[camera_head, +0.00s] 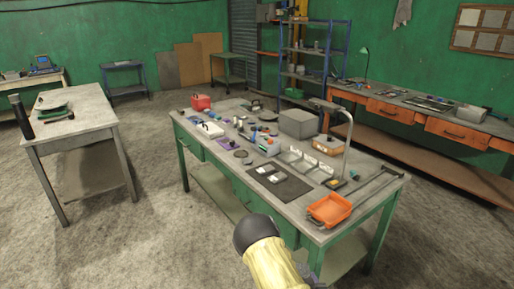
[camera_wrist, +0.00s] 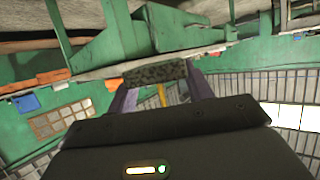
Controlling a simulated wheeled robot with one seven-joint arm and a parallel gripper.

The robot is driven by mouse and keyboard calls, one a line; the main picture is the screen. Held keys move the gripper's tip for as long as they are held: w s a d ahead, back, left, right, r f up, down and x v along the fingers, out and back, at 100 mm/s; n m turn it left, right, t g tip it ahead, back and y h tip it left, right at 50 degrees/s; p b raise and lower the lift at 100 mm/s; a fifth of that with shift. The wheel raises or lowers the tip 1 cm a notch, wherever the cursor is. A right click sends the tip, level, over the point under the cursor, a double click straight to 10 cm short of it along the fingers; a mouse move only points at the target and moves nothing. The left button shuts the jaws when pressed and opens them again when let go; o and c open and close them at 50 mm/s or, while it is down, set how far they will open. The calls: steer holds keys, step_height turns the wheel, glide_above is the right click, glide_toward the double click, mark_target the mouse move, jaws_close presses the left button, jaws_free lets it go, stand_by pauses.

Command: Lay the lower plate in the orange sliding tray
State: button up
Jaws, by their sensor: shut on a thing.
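The orange tray (camera_head: 330,209) sits at the near right corner of the green workbench, and its inside looks empty. My gripper (camera_wrist: 158,82) shows in the wrist view with its two purplish fingers on either side of a dark mottled slab (camera_wrist: 155,72). The gripper is shut on this slab; I cannot tell if it is the lower plate. In the head view my gripper and the slab are not visible; only my yellow arm link and its dark joint show at the bottom, in front of the bench. The wrist view is tilted, with green bench-like parts beyond the slab.
The green workbench (camera_head: 222,146) carries a dark mat (camera_head: 292,187) with small white pieces, a grey box (camera_head: 298,123), a curved lamp-like post (camera_head: 349,140) and many small items. A grey table (camera_head: 85,125) stands at left. Floor between them is clear.

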steer(key=s+f, duration=0.4)
steer(key=f, duration=0.1)
steer(key=shift+s+f, duration=0.15)
steer(key=shift+s, duration=0.1)
stand_by(0.4)
